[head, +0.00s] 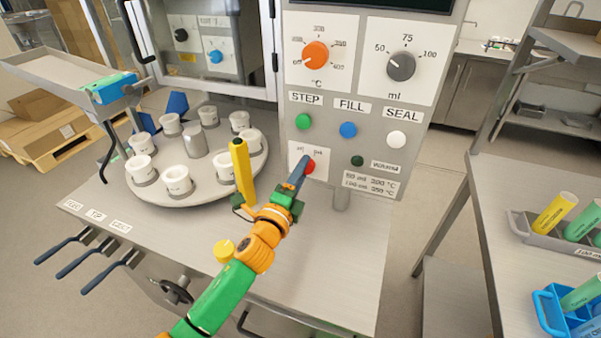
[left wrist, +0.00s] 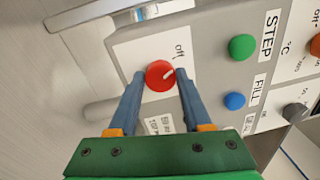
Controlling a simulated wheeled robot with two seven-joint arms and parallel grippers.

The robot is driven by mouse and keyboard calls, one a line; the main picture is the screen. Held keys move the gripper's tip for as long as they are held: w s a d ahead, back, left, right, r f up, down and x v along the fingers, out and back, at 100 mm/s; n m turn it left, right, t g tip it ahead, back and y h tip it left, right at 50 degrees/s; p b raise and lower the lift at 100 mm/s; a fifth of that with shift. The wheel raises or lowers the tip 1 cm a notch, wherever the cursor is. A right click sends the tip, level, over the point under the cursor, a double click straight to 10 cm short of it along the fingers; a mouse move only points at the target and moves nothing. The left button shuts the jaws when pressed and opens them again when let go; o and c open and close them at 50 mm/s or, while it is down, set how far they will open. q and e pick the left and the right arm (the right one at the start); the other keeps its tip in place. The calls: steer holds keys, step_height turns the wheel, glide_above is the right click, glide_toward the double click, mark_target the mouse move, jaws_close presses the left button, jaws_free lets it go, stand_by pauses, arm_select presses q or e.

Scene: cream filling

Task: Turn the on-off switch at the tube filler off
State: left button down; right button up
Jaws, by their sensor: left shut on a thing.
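The on-off switch is a red round knob (head: 310,168) low on the grey front panel of the tube filler (head: 300,220). In the left wrist view the knob (left wrist: 155,78) has a short white mark that points towards the upper right, roughly to the side of the "off" label (left wrist: 180,52). My left gripper (head: 303,166) reaches the knob from the front. Its two blue fingers lie on either side of the knob in the left wrist view (left wrist: 160,80), shut on it. The fingers partly cover the label plate in the head view. My right gripper is not in view.
Green (head: 303,122), blue (head: 348,130) and white (head: 397,140) buttons sit above the switch, under orange (head: 315,55) and grey (head: 401,66) dials. A turntable (head: 205,192) with white cups stands left. A side table (head: 490,190) with tube trays is at right.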

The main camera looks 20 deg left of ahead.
arm_select(q)
steer(key=shift+r, duration=0.15)
steer(key=shift+c, duration=2.2)
jaws_free()
steer(key=shift+o, duration=0.5)
steer(key=shift+w+d, duration=0.1)
steer(key=shift+w, duration=0.05)
steer(key=s+b, duration=0.1)
steer(key=s, duration=0.6)
steer(key=shift+a+f, duration=0.3)
steer(key=shift+f, duration=0.05)
steer(key=shift+s+f, duration=0.1)
